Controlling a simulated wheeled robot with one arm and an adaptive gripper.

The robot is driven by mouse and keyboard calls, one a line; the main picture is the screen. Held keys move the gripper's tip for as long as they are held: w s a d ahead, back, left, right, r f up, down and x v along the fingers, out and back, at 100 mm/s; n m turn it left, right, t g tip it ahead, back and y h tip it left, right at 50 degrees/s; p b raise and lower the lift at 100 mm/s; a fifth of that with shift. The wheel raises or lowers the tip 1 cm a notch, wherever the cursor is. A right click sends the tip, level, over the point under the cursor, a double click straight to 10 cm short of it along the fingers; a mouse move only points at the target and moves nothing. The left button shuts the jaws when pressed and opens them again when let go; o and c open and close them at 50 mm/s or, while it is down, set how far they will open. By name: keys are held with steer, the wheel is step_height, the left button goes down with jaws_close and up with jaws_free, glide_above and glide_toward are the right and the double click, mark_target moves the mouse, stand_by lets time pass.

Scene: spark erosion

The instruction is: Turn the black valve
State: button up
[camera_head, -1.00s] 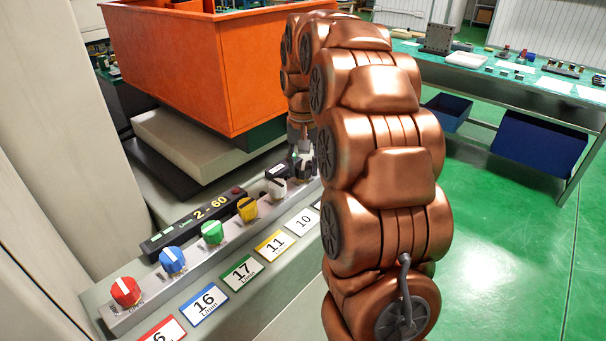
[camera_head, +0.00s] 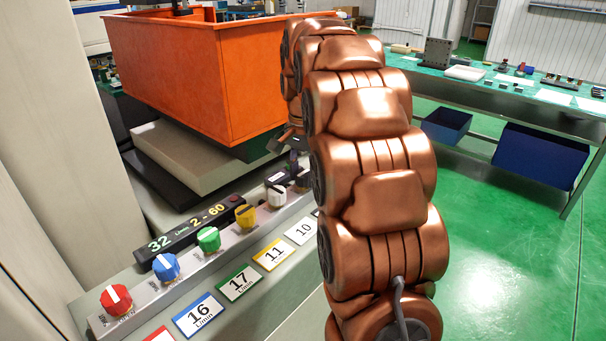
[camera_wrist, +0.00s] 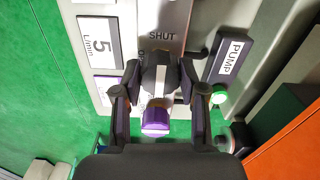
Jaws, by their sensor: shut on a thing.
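The black valve (camera_wrist: 151,78) is a round dark knob with a white stripe, seen in the wrist view below the word SHUT. Its stripe runs nearly upright in the picture. My gripper (camera_wrist: 160,84) has one finger on each side of this knob and is shut on it. A purple valve (camera_wrist: 155,121) sits just below it, nearer my palm. In the head view my gripper (camera_head: 292,148) is small, at the far end of the panel, and partly hidden by my arm. The black valve cannot be made out there.
Red (camera_head: 116,299), blue (camera_head: 166,267), green (camera_head: 208,239), yellow (camera_head: 245,216) and white (camera_head: 277,196) valves line the panel. A display (camera_head: 185,232) stands behind them. A PUMP label (camera_wrist: 232,56) and a green button (camera_wrist: 219,96) are beside the black valve. An orange tank (camera_head: 180,75) rises behind.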

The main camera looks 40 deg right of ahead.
mark_target(304, 173)
stand_by(0.4)
steer(key=o, duration=1.1)
steer(key=shift+r, duration=0.1)
steer(key=shift+r, duration=3.7)
